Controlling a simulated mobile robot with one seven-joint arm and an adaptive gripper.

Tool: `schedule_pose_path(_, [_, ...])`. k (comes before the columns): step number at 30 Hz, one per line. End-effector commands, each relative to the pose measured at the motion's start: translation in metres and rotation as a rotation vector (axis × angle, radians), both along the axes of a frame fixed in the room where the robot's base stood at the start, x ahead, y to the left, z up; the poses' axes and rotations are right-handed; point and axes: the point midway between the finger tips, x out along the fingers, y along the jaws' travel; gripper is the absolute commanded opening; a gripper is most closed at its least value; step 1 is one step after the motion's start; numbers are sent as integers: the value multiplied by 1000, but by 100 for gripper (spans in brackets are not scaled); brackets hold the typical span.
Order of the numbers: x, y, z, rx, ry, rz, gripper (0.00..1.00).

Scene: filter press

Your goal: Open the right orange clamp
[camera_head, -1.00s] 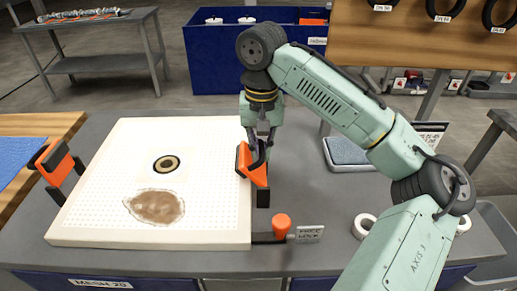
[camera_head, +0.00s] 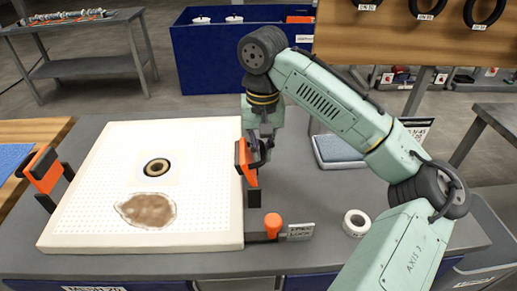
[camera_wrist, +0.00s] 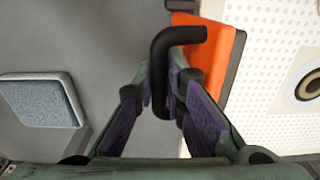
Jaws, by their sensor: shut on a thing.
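The right orange clamp (camera_head: 242,160) sits at the right edge of the white perforated plate (camera_head: 100,215). Its orange body (camera_wrist: 218,60) and bent black handle (camera_wrist: 180,36) show in the wrist view. My gripper (camera_head: 258,155) is shut on the black handle, with the handle's end between the purple-padded fingers (camera_wrist: 180,105). The fingers partly hide the clamp in the head view. The left orange clamp (camera_head: 44,171) stands at the plate's left edge, away from my gripper.
An orange knob (camera_head: 272,222) and a small label plate (camera_head: 300,232) are near the plate's front right corner. A grey-blue pad (camera_head: 340,150) and a white roll (camera_head: 356,223) lie to the right. Grey tabletop between them is clear.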

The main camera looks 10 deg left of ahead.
Motion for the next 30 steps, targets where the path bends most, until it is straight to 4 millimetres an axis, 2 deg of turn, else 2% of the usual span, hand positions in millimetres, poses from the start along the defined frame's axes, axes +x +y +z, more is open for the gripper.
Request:
schedule_pose_path(4, [1,-8,-4,-1,5,2,1])
schedule_pose_path(14, [1,-9,-4,-1,4,3,1])
schedule_pose_path(30, [6,-24,-12,-3,3,1,1])
